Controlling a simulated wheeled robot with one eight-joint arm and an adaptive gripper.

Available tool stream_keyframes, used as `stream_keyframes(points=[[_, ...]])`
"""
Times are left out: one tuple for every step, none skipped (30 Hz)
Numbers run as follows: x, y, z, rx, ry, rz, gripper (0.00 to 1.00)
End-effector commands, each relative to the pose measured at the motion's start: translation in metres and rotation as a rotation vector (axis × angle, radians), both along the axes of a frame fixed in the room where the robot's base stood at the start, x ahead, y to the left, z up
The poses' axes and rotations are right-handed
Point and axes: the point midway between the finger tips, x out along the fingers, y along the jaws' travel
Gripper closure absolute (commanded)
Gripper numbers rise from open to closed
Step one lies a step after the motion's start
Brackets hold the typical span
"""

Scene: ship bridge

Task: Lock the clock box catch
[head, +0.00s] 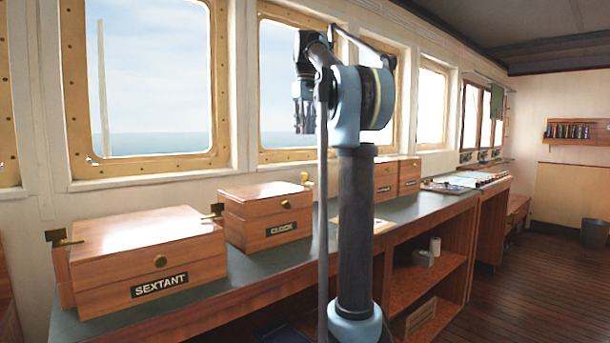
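The clock box (240,228) is a reddish wooden box with a CLOCK label and a small round brass knob (286,204) on its front. Its lid looks down. A brass catch piece (214,211) shows at its left end, and another brass piece (306,179) shows at its right end. I cannot tell the position of the catch. My gripper (303,118) hangs high in front of the window, above and apart from the clock box, pointing down. It is too small and dark to tell whether it is open or shut.
The sextant box (105,297) stands to the left on the dark counter (252,268), with a brass piece (62,237) at its left end. More wooden boxes (408,172) stand farther right, partly behind my arm. Open shelves (425,285) lie below. Floor at right (540,280) is clear.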

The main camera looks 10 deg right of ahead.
Motion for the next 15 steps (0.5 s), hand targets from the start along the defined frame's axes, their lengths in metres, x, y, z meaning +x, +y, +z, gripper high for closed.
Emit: stream_keyframes(points=[[0.000,0.001,-0.007,0.000,0.000,0.001,0.75],[0.000,0.001,-0.011,0.000,0.000,0.001,0.75],[0.000,0.001,-0.018,0.000,0.000,0.001,0.75],[0.000,0.001,-0.022,0.000,0.000,0.001,0.75],[0.000,0.001,-0.027,0.000,0.000,0.001,0.75],[-0.001,0.001,-0.033,0.000,0.000,0.001,0.75],[-0.001,0.001,-0.038,0.000,0.000,0.001,0.75],[-0.001,0.001,-0.043,0.000,0.000,0.001,0.75],[-0.001,0.001,-0.049,0.000,0.000,0.001,0.75],[0.000,0.001,-0.054,0.000,0.000,0.001,0.75],[0.000,0.001,-0.059,0.000,0.000,0.001,0.75],[-0.001,0.001,-0.065,0.000,0.000,0.001,0.75],[-0.001,0.001,-0.071,0.000,0.000,0.001,0.75],[-0.001,0.001,-0.076,0.000,0.000,0.001,0.75],[-0.001,0.001,-0.082,0.000,0.000,0.001,0.75]])
